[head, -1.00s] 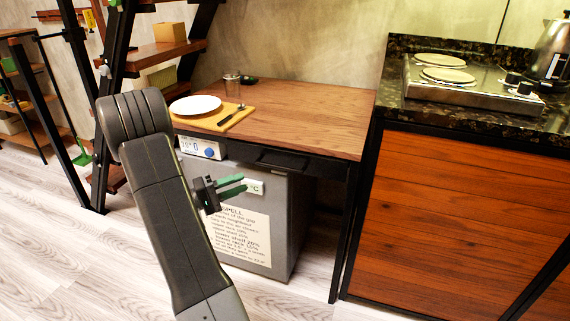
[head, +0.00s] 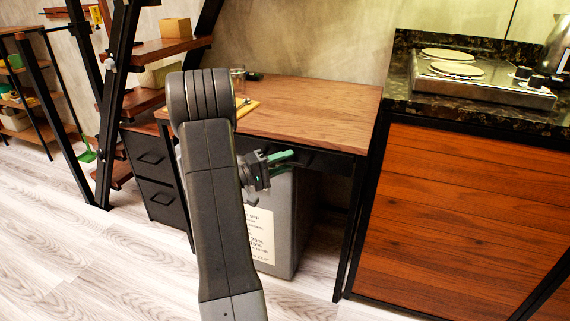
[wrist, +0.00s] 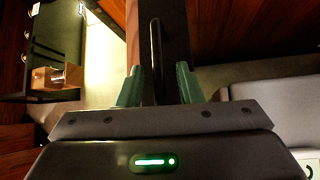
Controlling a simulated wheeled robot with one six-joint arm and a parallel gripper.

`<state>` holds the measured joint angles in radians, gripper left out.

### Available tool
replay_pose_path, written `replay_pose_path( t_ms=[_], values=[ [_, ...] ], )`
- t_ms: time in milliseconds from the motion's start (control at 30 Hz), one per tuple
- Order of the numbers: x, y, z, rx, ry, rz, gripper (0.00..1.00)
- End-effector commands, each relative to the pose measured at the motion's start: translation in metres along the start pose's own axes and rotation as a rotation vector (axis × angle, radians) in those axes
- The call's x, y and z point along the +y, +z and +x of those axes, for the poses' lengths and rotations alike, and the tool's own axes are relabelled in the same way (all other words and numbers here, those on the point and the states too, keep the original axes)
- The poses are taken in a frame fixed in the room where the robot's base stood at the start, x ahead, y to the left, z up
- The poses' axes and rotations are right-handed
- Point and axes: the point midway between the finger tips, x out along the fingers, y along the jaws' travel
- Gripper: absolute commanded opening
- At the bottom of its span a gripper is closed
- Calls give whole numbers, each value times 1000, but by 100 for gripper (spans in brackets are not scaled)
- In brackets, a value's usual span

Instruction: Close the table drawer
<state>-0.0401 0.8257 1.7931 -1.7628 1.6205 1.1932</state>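The wooden table (head: 320,105) has a dark drawer (head: 325,163) under its top. How far the drawer stands out is hard to tell. My gripper (head: 284,157) is in front of the drawer's front, just below the table edge, and hides part of it. In the wrist view my gripper (wrist: 158,86) has its two green fingers apart. A dark upright bar, seemingly the drawer handle (wrist: 156,50), shows between them with a gap on each side. Whether the fingers reach around it or stop short is unclear.
A grey cabinet (head: 300,225) stands under the table. A counter (head: 465,200) with a hotplate (head: 480,85) is at right. Dark drawers (head: 158,180) and a stair post (head: 116,100) are at left. My arm hides part of the tabletop. The floor (head: 90,260) in front is clear.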

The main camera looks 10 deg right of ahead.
Motion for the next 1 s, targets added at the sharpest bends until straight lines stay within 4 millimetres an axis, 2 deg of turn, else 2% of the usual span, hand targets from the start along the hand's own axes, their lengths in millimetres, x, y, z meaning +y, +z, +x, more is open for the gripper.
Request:
replay_pose_path(
  t_ms=[333,500,767,1000],
  values=[
    [0,0,4,-1,0,-1,32],
    [0,0,3,-1,0,-1,0],
    [-1,-1,5,-2,0,0,0],
    [-5,-16,19,0,-1,1,0]
  ],
)
